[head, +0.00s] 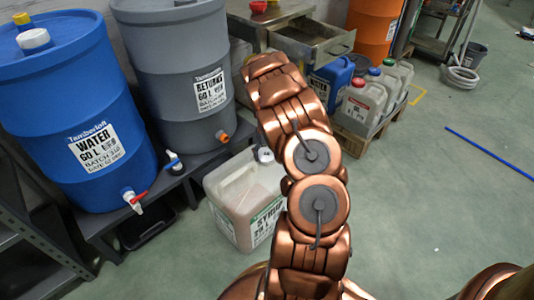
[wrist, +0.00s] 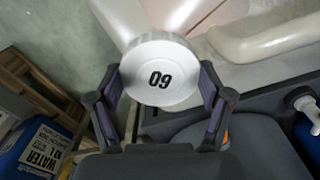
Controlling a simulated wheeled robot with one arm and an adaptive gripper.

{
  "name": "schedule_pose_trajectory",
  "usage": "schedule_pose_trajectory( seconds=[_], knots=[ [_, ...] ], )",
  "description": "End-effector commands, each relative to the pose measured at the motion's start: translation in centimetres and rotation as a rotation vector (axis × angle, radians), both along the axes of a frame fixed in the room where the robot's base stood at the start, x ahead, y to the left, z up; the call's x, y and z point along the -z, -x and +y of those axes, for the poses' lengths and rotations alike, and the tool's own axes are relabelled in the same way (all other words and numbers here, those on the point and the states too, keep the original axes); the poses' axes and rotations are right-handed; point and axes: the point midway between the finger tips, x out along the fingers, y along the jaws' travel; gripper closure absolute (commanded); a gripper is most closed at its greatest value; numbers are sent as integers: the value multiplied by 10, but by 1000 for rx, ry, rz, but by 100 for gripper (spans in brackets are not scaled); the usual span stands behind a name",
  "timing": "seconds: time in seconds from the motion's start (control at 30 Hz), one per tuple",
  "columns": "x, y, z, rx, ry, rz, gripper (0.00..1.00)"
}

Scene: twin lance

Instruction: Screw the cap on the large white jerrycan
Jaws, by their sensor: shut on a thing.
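The large white jerrycan (head: 235,193) stands on the floor in front of the grey drum, holding pinkish contents, its right side partly behind my arm. In the wrist view its pale body and handle (wrist: 270,38) fill the top right. A round white cap (wrist: 160,72) marked "60" sits between the two fingers of my gripper (wrist: 160,80), which is shut on its sides. The cap is over the jerrycan's top; the neck under it is hidden, so I cannot tell whether it is seated. My arm hides most of the gripper in the head view.
A blue drum (head: 75,105) and a grey drum (head: 175,65) stand on a dark low stand (head: 110,225) to the left, taps facing out. Smaller jerrycans (head: 360,108) sit on a pallet behind my arm. A blue rod (head: 490,153) lies on the open floor at right.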

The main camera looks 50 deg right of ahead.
Motion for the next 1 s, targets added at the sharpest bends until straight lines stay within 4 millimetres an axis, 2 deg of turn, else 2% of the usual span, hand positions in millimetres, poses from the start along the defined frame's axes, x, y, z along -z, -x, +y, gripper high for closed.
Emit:
schedule_pose_trajectory(
  seconds=[1.0],
  knots=[
    [8,0,0,-1,0,0,63]
  ],
)
